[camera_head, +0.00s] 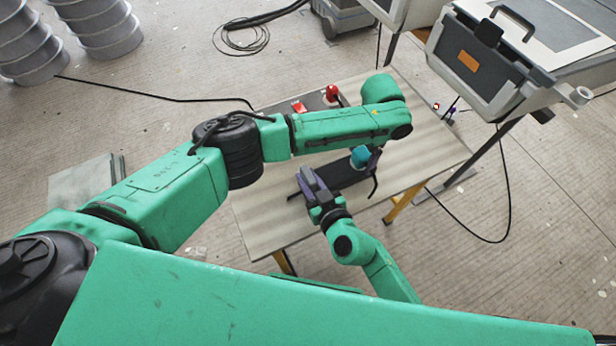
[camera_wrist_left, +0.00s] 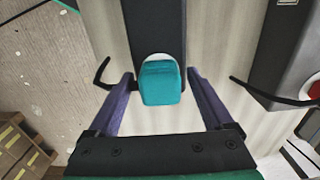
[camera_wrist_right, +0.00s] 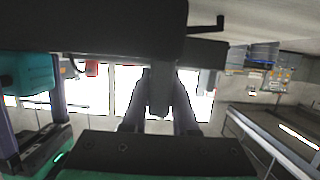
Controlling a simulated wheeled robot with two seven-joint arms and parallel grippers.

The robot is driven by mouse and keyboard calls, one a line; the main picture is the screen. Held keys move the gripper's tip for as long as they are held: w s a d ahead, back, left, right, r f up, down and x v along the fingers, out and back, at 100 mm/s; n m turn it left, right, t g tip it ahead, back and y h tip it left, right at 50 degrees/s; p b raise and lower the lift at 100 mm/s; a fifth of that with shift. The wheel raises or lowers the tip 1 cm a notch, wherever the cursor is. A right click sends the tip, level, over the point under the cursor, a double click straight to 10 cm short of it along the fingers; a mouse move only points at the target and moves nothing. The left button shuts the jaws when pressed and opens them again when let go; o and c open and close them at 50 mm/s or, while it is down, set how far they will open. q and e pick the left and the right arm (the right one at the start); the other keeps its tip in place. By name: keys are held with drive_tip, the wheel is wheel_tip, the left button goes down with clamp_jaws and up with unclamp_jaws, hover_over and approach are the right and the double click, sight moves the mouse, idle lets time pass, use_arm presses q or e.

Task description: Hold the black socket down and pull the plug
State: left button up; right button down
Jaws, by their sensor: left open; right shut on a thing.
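The black socket (camera_head: 345,174) is a long dark block on the table, and it also shows in the left wrist view (camera_wrist_left: 157,28). The teal plug (camera_head: 359,157) sits at its end; in the left wrist view the plug (camera_wrist_left: 160,82) lies between the purple fingers of my left gripper (camera_wrist_left: 160,75), which are open around it, with gaps on both sides. My right gripper (camera_head: 307,184) is at the other end of the socket, shut on a narrow dark part of it (camera_wrist_right: 158,92). The plug also shows at the left of the right wrist view (camera_wrist_right: 28,72). My left arm partly hides the table.
The pale table (camera_head: 265,226) has yellow legs. A dark box with red buttons (camera_head: 318,101) stands behind my left arm. Black cables lie on the floor. A grey machine (camera_head: 480,65) stands at the right. The table's front left is clear.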

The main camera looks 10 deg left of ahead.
sight(363, 152)
idle(0.4)
use_arm(q)
clamp_jaws()
drive_tip(key=shift+r, duration=3)
drive_tip(key=shift+r, duration=0.1)
drive_tip(key=shift+r, duration=2.45)
use_arm(e)
drive_tip(key=c, duration=0.6)
unclamp_jaws()
drive_tip(key=shift+s, duration=0.1)
